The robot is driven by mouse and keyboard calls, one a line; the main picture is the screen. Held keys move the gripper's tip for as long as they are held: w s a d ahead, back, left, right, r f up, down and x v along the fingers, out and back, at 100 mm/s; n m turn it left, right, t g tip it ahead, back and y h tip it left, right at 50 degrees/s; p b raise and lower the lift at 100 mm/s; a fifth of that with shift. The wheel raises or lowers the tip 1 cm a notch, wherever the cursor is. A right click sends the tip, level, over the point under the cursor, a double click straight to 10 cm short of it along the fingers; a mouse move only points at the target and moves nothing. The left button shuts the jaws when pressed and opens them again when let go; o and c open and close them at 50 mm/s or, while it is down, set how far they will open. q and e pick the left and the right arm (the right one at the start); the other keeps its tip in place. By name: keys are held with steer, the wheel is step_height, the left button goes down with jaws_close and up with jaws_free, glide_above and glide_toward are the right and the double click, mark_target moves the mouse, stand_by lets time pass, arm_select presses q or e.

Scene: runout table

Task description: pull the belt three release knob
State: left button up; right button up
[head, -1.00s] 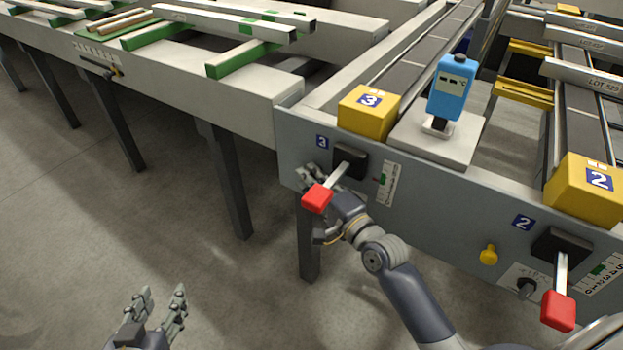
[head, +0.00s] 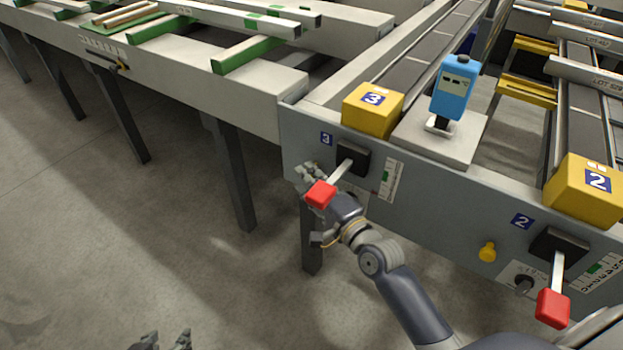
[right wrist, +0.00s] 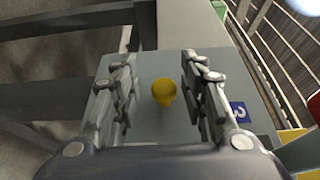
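The belt three release knob is a yellow, rounded knob (right wrist: 164,92) on the grey panel near the blue 3 label (right wrist: 238,112). It is in the right wrist view, between the two fingers of my right gripper (right wrist: 160,75). The fingers are apart, with a visible gap on each side of the knob. In the head view my right gripper (head: 309,206) is at the panel's left end, below the 3 label (head: 326,139); the knob is hidden there. My left gripper (head: 165,342) shows only its spread fingertips at the bottom edge, far from the panel.
A red-handled lever (head: 320,193) sticks out of the panel in front of my right gripper. Another red lever (head: 553,308) and a yellow knob (head: 487,251) belong to belt two. Yellow boxes (head: 372,110) and a blue device (head: 455,90) stand above the panel.

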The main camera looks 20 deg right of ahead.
steer(key=shift+d+r, duration=0.1)
steer(key=shift+d, duration=0.05)
steer(key=v, duration=1.2)
steer(key=shift+a, duration=0.2)
